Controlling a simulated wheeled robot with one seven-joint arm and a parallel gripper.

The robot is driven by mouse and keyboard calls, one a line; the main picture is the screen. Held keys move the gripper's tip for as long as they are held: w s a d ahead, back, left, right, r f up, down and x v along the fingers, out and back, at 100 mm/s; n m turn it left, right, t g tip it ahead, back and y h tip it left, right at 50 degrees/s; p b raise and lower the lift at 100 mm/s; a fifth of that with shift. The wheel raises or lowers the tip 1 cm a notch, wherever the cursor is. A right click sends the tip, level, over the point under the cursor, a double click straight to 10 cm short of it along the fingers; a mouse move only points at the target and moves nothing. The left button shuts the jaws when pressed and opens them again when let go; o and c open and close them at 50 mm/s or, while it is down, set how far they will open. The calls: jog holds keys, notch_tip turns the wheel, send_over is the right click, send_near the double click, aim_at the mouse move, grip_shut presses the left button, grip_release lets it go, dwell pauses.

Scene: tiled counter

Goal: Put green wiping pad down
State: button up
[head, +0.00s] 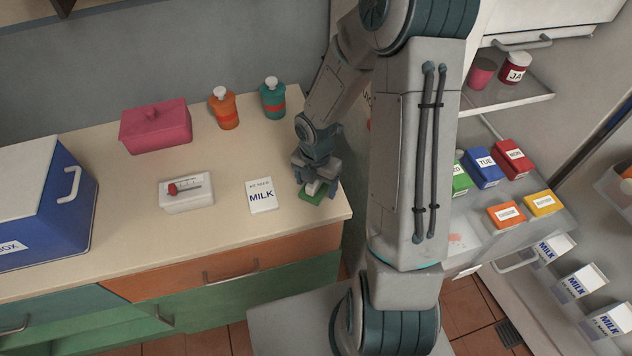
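The green wiping pad (312,196) is at the right end of the counter, close to its front right corner. A pale block shows above its green base, between the fingers. My gripper (318,186) points down right over the pad, with one finger on each side. I cannot tell whether the fingers press on the pad or stand open around it. The pad is at or very near the counter top (225,226); the gripper hides part of it and any small gap beneath.
A MILK note (262,196) lies just left of the pad. The front counter strip is clear.

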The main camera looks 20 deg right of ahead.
notch_tip(320, 180, up, 12)
jog(key=shift+f+p, duration=0.2)
jog(key=shift+p, duration=0.95)
jog(key=s+r+m+t, duration=0.1)
jog(key=s+r+m, duration=0.6)
jog(key=m, duration=0.6)
jog(key=s+r+m+t, duration=0.2)
jog(key=s+r+m, duration=0.5)
jog(key=m, duration=0.7)
jog(key=shift+v, duration=0.85)
jog(key=shift+o, duration=0.6)
